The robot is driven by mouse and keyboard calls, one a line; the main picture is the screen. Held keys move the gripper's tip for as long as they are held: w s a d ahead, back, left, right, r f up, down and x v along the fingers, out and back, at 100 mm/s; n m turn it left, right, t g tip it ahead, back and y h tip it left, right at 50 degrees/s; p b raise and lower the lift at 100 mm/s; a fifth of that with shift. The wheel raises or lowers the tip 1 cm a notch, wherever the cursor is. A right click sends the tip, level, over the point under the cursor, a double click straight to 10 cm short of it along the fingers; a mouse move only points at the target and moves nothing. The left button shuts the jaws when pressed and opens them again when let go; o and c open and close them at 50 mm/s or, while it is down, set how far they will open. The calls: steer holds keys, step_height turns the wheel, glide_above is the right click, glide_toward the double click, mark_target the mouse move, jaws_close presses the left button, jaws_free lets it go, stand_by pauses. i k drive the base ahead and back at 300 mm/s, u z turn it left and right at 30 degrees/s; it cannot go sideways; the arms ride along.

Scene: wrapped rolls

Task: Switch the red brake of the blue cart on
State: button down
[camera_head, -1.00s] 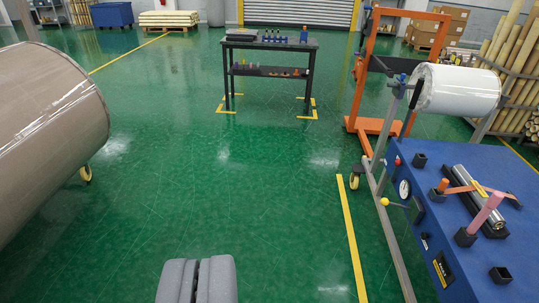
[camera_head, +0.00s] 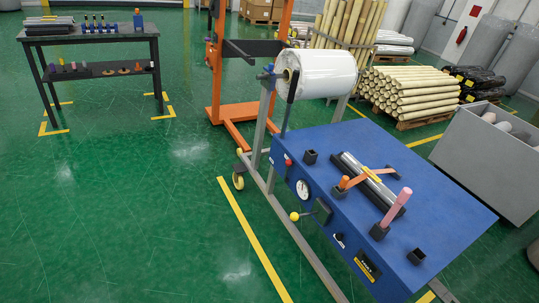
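The blue cart (camera_head: 445,213) stands at the right of the view, with its front panel facing left. A small red part (camera_head: 288,162) sits at the panel's upper left edge; whether it is the brake, and its setting, I cannot tell. A round white gauge (camera_head: 303,191), a black box (camera_head: 322,211) and a lever with a yellow ball (camera_head: 294,216) are on or beside the panel. A white wrapped roll (camera_head: 318,73) is held behind the cart top. My gripper is not in view.
An orange frame (camera_head: 215,75) stands behind the cart. A dark tool table (camera_head: 92,38) is at the back left. A grey bin (camera_head: 480,150) and stacked tubes (camera_head: 410,90) stand to the right. The green floor at left is open, with a yellow line (camera_head: 250,235) before the cart.

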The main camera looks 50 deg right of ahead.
mark_target(289, 163)
steer(key=i, duration=1.7)
steer(key=z, duration=2.95)
steer(key=i, duration=1.15)
steer(key=u, duration=1.2)
